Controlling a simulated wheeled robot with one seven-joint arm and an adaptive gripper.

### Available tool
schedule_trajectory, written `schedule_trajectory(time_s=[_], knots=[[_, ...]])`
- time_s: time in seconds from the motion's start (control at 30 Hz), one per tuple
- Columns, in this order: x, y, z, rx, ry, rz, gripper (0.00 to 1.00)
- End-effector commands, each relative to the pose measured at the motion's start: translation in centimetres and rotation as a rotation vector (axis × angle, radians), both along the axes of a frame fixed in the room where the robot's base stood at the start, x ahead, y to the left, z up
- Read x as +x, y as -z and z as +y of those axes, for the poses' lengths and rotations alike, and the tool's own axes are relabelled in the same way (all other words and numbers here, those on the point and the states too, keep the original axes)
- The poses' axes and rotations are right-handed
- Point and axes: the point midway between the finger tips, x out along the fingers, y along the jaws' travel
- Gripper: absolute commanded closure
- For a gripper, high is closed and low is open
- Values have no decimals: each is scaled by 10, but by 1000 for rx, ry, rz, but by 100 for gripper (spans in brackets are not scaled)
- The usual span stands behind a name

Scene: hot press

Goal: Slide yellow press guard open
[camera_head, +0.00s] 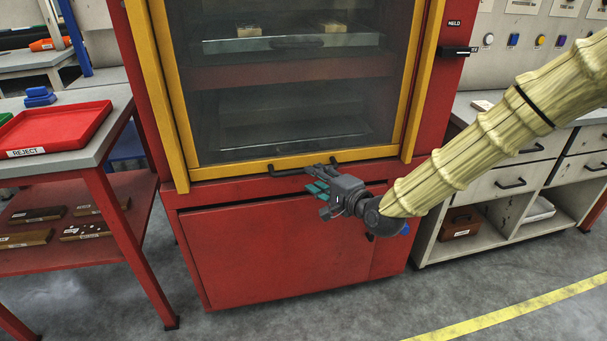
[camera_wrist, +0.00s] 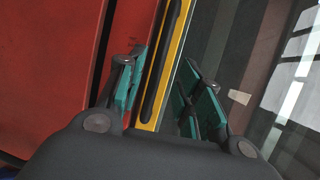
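The press guard (camera_head: 225,171) is a yellow-framed clear panel on the front of the red press, and it is down over the opening. A black bar handle (camera_head: 284,172) runs along its bottom rail. My gripper (camera_head: 317,178) is at the right part of this handle. In the wrist view, my gripper (camera_wrist: 163,85) is open, with teal finger pads on both sides of the black handle (camera_wrist: 163,60) and the yellow rail (camera_wrist: 177,45). Gaps show between the pads and the handle. My gripper hides part of the handle in the head view.
The red press cabinet (camera_head: 270,250) is below the guard. A side table with a red REJECT tray (camera_head: 60,128) stands at left. A grey bench with drawers (camera_head: 500,183) stands at right, behind my arm. Open floor lies in front.

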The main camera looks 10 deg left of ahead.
Motion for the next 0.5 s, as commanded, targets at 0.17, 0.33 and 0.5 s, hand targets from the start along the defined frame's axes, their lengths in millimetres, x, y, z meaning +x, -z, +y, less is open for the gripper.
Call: schedule_trajectory(time_s=[0.17,0.33,0.5], knots=[[20,7,19,-3,-1,0,65],[35,10,33,-1,0,-1,65],[44,12,41,-1,0,-1,65]])
